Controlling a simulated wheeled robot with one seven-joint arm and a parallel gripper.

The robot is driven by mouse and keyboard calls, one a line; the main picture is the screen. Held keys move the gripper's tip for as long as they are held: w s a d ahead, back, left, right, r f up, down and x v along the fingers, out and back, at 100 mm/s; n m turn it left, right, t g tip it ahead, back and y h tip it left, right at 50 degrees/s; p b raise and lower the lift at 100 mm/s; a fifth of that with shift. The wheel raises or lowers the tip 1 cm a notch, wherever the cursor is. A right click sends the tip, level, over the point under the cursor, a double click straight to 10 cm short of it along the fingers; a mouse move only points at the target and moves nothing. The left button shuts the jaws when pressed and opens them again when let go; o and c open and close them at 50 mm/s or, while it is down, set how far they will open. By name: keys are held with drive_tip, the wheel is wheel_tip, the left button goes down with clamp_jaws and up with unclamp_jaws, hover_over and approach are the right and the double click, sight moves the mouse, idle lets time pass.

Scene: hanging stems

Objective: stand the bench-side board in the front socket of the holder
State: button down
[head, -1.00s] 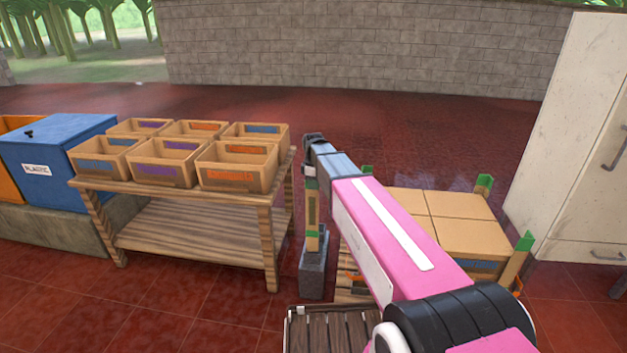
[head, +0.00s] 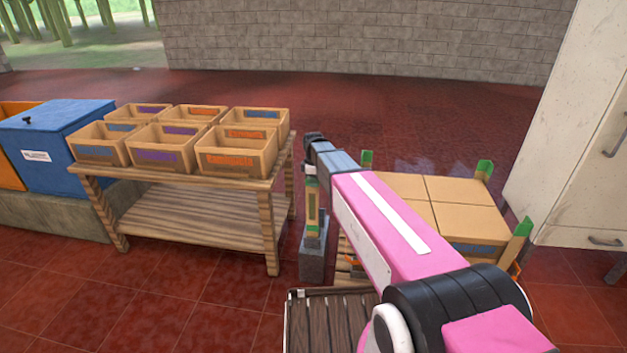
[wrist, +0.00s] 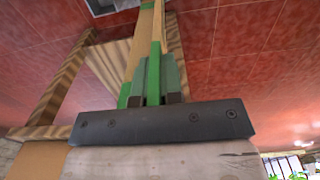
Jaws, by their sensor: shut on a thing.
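My gripper (wrist: 158,85) is shut on the upper end of a tan board with green ends (head: 313,208). The board hangs roughly upright below it and also shows in the wrist view (wrist: 144,45), with green at the fingers. In the head view the jaws are mostly hidden by my arm. A grey block-like holder (head: 312,264) stands on the floor directly below. The board's lower end overlaps the holder's top in the picture. I cannot tell whether it is inside a socket, and the sockets are not clear.
A wooden bench (head: 196,213) with several open bins stands left of the holder. To the right, stacked cartons (head: 462,189) have green-tipped corner boards (head: 520,235). A blue bin (head: 55,140) is at far left, a white cabinet (head: 570,150) at right. Red floor is clear at front left.

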drive_tip(key=shift+f, duration=0.55)
idle(0.9)
drive_tip(key=c, duration=1.2)
unclamp_jaws()
drive_tip(key=shift+r, duration=0.1)
wheel_tip(320, 180, up, 10)
drive_tip(key=shift+r, duration=0.15)
drive_tip(key=s+d+f+m, duration=0.4)
drive_tip(key=s+m, duration=0.1)
drive_tip(key=s, duration=0.3)
drive_tip(key=s+d+f+m, duration=0.4)
drive_tip(key=s+d+m, duration=0.1)
drive_tip(key=s, duration=0.3)
drive_tip(key=s+d+f+m, duration=0.5)
drive_tip(key=s, duration=0.3)
drive_tip(key=shift+d+m, duration=0.15)
drive_tip(key=shift+m, duration=0.25)
